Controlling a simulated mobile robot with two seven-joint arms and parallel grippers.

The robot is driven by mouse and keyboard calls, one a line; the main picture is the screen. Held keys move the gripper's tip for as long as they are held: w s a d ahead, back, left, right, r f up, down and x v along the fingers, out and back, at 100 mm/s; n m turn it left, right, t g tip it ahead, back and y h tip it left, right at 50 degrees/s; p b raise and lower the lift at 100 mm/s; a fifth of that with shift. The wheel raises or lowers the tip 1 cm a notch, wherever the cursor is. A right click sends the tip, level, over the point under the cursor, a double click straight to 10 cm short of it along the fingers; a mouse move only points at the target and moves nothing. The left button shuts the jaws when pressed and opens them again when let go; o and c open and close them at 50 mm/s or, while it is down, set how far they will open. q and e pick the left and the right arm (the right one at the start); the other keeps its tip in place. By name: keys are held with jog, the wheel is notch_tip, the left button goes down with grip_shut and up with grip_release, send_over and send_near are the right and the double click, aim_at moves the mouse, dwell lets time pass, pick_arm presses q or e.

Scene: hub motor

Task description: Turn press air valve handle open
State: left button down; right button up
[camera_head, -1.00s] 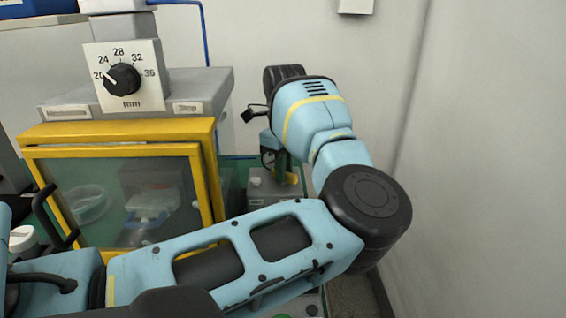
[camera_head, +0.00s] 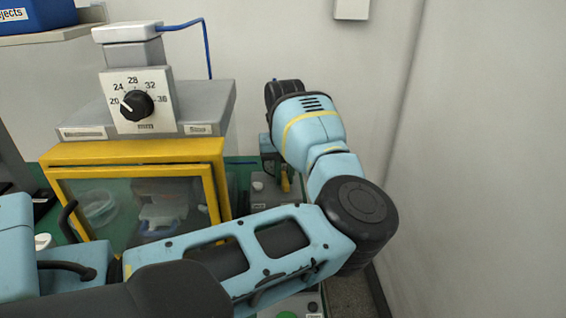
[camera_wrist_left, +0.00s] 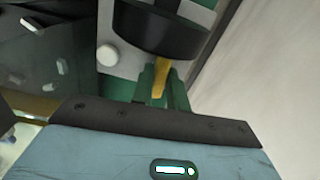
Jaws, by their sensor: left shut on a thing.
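The yellow valve handle (camera_head: 285,183) stands on a small grey unit (camera_head: 262,203) behind my left arm. In the left wrist view the handle (camera_wrist_left: 160,78) shows as a narrow upright yellow piece between green fingers. My left gripper (camera_head: 280,172) is shut on the handle, with its fingers largely hidden behind the wrist in the head view. The gripper also shows in the left wrist view (camera_wrist_left: 160,90). A dark round part covers the handle's upper end there, so its full angle is hard to tell. My right gripper is not in view.
A yellow-framed press guard (camera_head: 135,152) with a clear window stands at left, under a grey press head with a dial (camera_head: 136,105). A white wall (camera_head: 480,150) closes off the right side. A white round button (camera_wrist_left: 107,55) sits beside the handle.

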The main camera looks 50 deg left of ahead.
aim_at(284, 177)
pick_arm(q)
jog(key=shift+m, duration=0.7)
jog(key=c, duration=1.4)
grip_release()
jog(key=shift+r, duration=0.1)
jog(key=shift+r, duration=3.85)
